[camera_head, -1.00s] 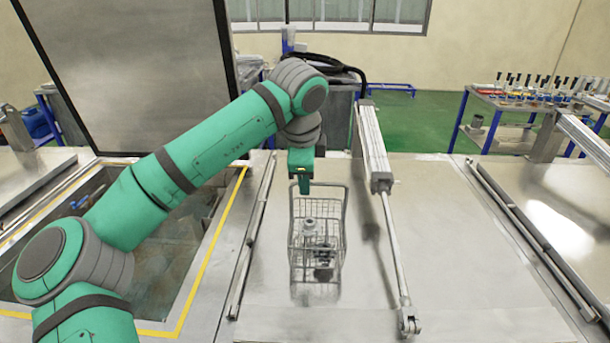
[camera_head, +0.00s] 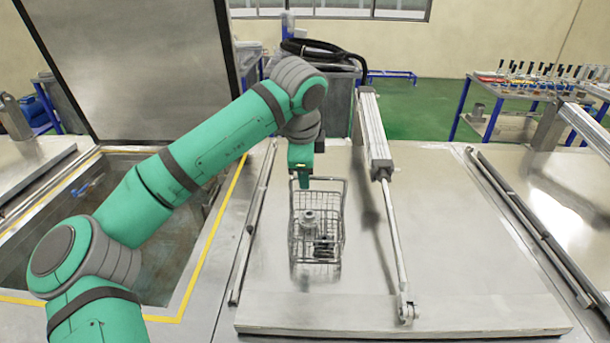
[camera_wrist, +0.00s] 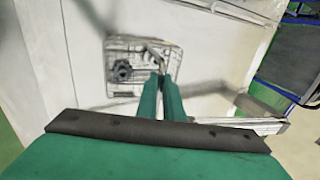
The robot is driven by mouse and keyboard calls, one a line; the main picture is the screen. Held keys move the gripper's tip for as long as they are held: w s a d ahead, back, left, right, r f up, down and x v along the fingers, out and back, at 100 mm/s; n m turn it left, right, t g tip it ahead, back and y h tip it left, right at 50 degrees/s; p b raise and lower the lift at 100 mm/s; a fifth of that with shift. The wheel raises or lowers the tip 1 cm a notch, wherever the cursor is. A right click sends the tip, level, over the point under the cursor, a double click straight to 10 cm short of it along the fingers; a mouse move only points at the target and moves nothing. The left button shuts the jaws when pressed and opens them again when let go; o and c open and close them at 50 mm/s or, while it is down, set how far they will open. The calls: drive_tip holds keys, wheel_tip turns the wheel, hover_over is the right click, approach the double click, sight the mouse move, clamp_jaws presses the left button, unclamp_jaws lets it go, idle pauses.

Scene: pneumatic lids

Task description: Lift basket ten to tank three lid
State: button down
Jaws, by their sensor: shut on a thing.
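A wire basket (camera_head: 333,236) with metal parts in it hangs upright from my gripper (camera_head: 304,182) in the head view. My gripper is shut on the basket's top rim or handle. In the wrist view the basket (camera_wrist: 112,62) lies beyond the fingertips (camera_wrist: 161,80). The basket is over the closed steel lid (camera_head: 460,260) at the middle of the picture, close to its surface. I cannot tell whether its bottom touches the lid. No number is readable on the basket or the lid.
A pneumatic cylinder with its rod (camera_head: 393,235) stands just right of the basket. An open tank (camera_head: 160,255) with a raised lid (camera_head: 140,60) is at the left. A long rail (camera_head: 250,230) runs left of the basket. The lid's right part is clear.

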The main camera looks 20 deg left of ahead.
drive_tip(key=shift+s+f, duration=0.1)
drive_tip(key=shift+f, duration=0.05)
drive_tip(key=c, duration=1.8)
unclamp_jaws()
drive_tip(key=shift+w+a+r+v, duration=0.15)
drive_tip(key=shift+w+v, duration=0.45)
drive_tip(key=shift+v, duration=3.05)
drive_tip(key=shift+w+a+r+v, duration=0.1)
drive_tip(key=shift+w+r+v, duration=0.35)
drive_tip(key=shift+v, duration=3.25)
drive_tip(key=shift+w+a+r+v, duration=0.1)
drive_tip(key=shift+w+v, duration=0.7)
drive_tip(key=shift+v, duration=2.85)
